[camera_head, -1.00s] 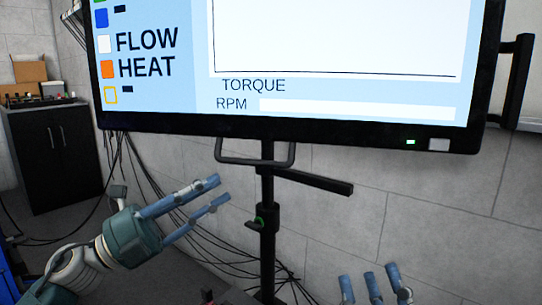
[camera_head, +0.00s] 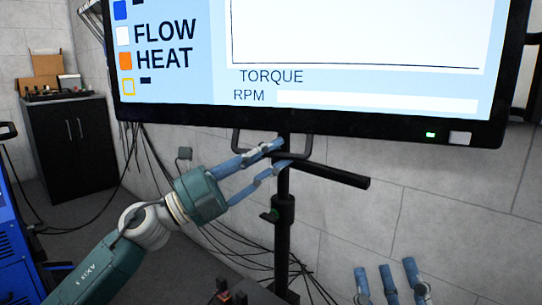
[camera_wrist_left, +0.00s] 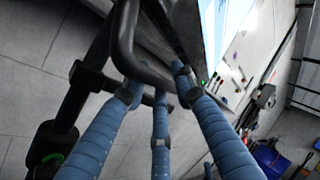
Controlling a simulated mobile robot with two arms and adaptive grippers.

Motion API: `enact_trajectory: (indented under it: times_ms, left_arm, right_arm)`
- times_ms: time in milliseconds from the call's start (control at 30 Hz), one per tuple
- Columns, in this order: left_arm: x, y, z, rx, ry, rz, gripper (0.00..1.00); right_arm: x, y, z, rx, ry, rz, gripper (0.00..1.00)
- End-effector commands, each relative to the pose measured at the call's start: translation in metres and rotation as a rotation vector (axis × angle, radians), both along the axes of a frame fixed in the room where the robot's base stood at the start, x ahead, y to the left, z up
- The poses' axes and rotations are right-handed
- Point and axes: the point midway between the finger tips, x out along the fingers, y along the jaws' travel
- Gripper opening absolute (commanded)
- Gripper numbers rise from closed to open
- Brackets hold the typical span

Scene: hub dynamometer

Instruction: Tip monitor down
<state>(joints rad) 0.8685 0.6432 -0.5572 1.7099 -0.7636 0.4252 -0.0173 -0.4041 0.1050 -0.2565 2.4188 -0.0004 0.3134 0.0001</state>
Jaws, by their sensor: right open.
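The monitor (camera_head: 350,50) is a large black-framed screen at the top of the head view, on a black stand (camera_head: 284,210). A dark U-shaped handle (camera_head: 307,147) hangs below its lower edge; it also shows in the left wrist view (camera_wrist_left: 123,38). My left gripper (camera_head: 284,153) is at this handle, its blue fingers apart. In the left wrist view the handle's bend lies at the fingertips, between the outer fingers; firm contact cannot be told. My right gripper (camera_head: 384,268) is open and empty, low and right of the stand. Its palm is out of view.
A dark bar (camera_head: 330,174) sticks out from the stand to the right, just below the handle. A black cabinet (camera_head: 72,145) stands at the back left. A blue machine (camera_head: 15,240) is at the left edge. Cables hang behind the stand.

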Motion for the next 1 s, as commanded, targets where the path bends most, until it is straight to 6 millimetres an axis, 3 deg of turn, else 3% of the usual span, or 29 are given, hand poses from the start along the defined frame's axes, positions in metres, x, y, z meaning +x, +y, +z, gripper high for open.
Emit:
enact_trajectory:
  times_ms: [33,133,167,367,700,1000]
  left_arm:
    - [0.0,0.0,0.0,0.0,0.0,0.0,0.22]
    - [0.0,0.0,0.0,0.0,0.0,0.0,0.02]
    - [0.0,0.0,0.0,0.0,0.0,0.0,0.0]
    - [0.0,0.0,0.0,0.0,0.001,0.0,0.0]
    - [0.036,-0.006,0.0,-0.005,0.002,0.001,0.0]
    - [0.038,-0.007,-0.001,-0.004,0.003,0.001,0.0]
  right_arm:
    - [0.0,0.0,0.0,0.0,-0.001,0.0,0.46]
    - [0.0,0.0,0.0,0.0,-0.001,0.0,0.46]
    - [0.0,0.0,0.0,0.0,-0.001,0.0,0.46]
    - [0.0,0.0,0.0,0.001,-0.001,0.001,0.46]
    - [0.016,0.003,-0.018,-0.029,0.106,-0.004,0.46]
    - [0.017,0.003,-0.02,-0.032,0.113,-0.006,0.46]
